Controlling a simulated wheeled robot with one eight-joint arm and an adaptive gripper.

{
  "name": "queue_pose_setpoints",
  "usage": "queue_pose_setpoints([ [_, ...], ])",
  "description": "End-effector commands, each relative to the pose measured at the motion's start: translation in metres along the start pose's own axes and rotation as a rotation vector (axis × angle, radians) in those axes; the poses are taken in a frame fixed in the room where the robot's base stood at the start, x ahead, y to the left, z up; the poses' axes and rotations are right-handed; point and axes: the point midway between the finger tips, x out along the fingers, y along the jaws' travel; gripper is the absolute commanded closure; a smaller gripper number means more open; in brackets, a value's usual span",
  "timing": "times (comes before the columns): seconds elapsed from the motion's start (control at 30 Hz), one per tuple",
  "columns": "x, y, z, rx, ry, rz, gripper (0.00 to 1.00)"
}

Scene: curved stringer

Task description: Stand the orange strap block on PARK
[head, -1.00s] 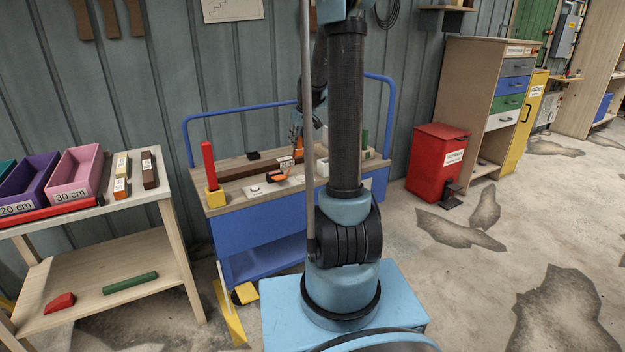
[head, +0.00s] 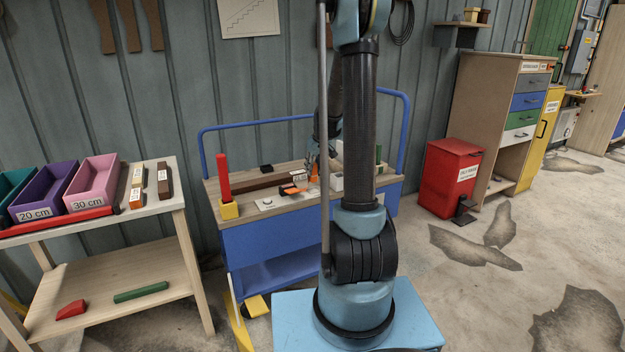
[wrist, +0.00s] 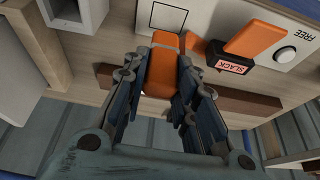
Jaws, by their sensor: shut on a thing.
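In the wrist view, my gripper (wrist: 160,100) is shut on an orange block (wrist: 160,78), which lies between its dark fingers. Just beyond it is a white plate (wrist: 190,22) with a black outlined square; the word PARK is not readable. The block covers the square's near edge in this view; I cannot tell whether it touches the plate. In the head view, my gripper (head: 312,170) is over the cart's top, partly behind my arm, and the orange block shows there only small.
A brown bar (wrist: 250,103) lies nearby. A white box (wrist: 75,12) is at the left. A red post (head: 222,176) stands on the blue cart (head: 262,237).

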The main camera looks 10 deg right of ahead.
Motion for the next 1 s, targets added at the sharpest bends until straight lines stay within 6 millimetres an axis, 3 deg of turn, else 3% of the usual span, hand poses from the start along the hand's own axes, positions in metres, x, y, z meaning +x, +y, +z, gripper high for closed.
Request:
queue_pose_setpoints([
  [0.4, 0.038, 0.000, 0.016, 0.000, 0.000, 0.000, 1.00],
  [0.8, 0.041, 0.000, 0.017, 0.000, 0.000, 0.000, 1.00],
  [0.83, 0.041, 0.000, 0.017, 0.000, 0.000, 0.000, 0.67],
  [0.9, 0.041, 0.000, 0.017, 0.000, 0.000, 0.000, 0.54],
  [1.0, 0.041, 0.000, 0.017, 0.000, 0.000, 0.000, 0.54],
])
